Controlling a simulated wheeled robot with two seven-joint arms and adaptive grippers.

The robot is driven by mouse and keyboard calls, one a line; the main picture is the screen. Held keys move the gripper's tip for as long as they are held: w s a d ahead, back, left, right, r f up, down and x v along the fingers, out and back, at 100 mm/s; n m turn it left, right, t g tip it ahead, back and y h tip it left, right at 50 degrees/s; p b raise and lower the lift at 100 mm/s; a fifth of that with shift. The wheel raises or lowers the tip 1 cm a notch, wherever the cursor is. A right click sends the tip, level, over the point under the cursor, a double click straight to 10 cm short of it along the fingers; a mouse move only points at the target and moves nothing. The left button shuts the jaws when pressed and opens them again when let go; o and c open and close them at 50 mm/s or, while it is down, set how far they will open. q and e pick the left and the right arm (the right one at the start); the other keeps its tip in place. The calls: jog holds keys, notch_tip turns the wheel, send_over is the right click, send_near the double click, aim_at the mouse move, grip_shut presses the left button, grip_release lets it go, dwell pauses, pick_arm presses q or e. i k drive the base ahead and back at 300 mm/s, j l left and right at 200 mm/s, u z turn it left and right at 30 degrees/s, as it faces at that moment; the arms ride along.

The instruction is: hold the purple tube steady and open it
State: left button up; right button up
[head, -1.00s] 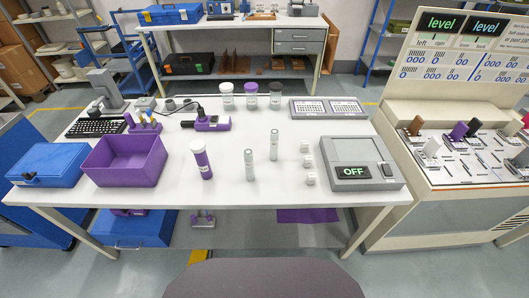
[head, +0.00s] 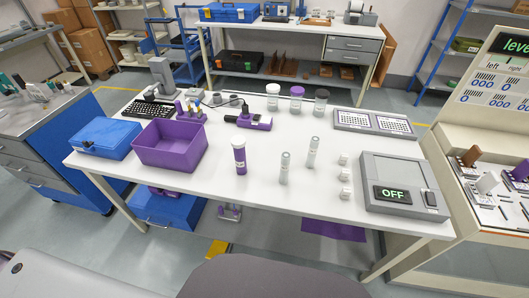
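The purple tube (head: 240,158) stands upright on the white table, right of the purple bin. It has a purple body with a white cap on top, and the cap is on. Two slim grey-white tubes, one nearer (head: 284,168) and one farther (head: 312,152), stand to its right. Neither of my grippers shows in the head view. Nothing touches the purple tube.
A purple bin (head: 168,158) and a blue case (head: 106,137) sit on the table's left. A grey device reading OFF (head: 397,170), small white cubes (head: 345,176) and jars (head: 296,98) stand around. The front table (head: 300,195) is clear.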

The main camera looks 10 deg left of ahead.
aim_at(240, 154)
jog(key=j+z, duration=0.15)
jog(key=j, duration=0.25)
jog(key=k+j+z, duration=0.15)
jog(key=j, duration=0.3)
jog(key=j+z, duration=0.15)
jog(key=j, duration=0.25)
jog(key=k+j+z, duration=0.15)
jog(key=j, duration=0.25)
jog(key=k+j+z, duration=0.15)
jog(key=j, duration=0.2)
